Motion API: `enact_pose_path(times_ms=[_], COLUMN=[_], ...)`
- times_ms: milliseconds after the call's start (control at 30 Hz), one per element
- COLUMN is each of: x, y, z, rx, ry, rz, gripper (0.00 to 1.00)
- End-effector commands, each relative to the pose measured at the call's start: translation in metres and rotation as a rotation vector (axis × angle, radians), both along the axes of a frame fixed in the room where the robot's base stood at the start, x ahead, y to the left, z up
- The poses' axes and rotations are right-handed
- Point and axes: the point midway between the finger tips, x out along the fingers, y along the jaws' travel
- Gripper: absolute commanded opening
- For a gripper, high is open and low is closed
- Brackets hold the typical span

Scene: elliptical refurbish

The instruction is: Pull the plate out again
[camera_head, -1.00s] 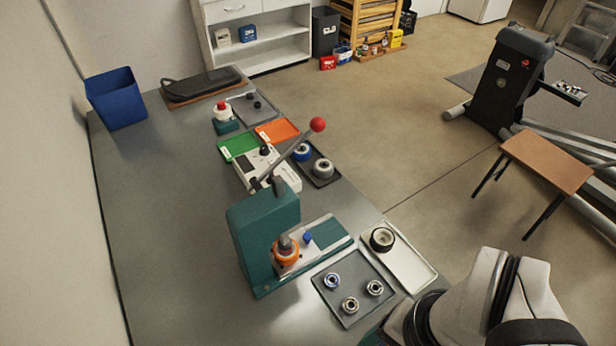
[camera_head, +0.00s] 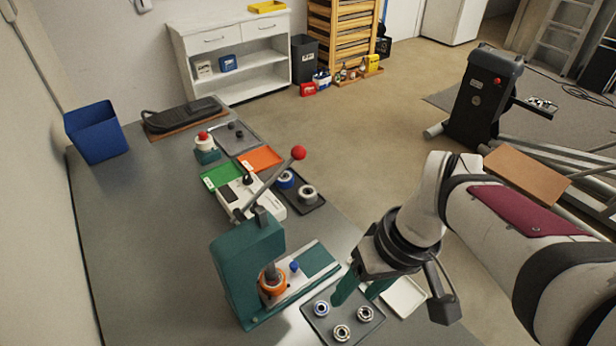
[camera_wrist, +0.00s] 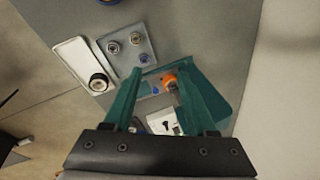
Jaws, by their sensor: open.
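The press (camera_head: 240,270) is teal with a long red-knobbed lever. A pale metal plate (camera_head: 296,277) with a blue knob (camera_head: 294,266) sits at its base, partly under the ram. An orange ring (camera_head: 272,281) stands under the ram on the plate's inner end. My gripper (camera_head: 358,290) is open and empty, above the bench to the right of the plate, apart from it. In the wrist view my gripper (camera_wrist: 160,70) has its fingers spread, with the blue knob (camera_wrist: 155,90) and orange ring (camera_wrist: 171,80) showing between them.
A grey tray (camera_head: 357,334) with three bearings lies below my gripper. A white tray (camera_head: 405,298) is partly behind my gripper; its dark ring (camera_wrist: 98,82) shows in the wrist view. Green (camera_head: 221,177) and orange trays (camera_head: 260,159) lie farther back. The bench's left side is clear.

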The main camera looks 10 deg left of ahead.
Motion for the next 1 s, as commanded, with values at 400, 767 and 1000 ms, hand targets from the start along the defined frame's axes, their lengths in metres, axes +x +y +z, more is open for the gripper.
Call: enact_pose_path(times_ms=[400,767,1000], x=[0.153,0.151,0.152], y=[0.06,0.097,0.114], z=[-0.055,-0.145,-0.186], rx=[0.121,0.122,0.121], ry=[-0.388,-0.383,-0.388], rz=[1.109,1.111,1.109], gripper=[0.57,0.57,0.57])
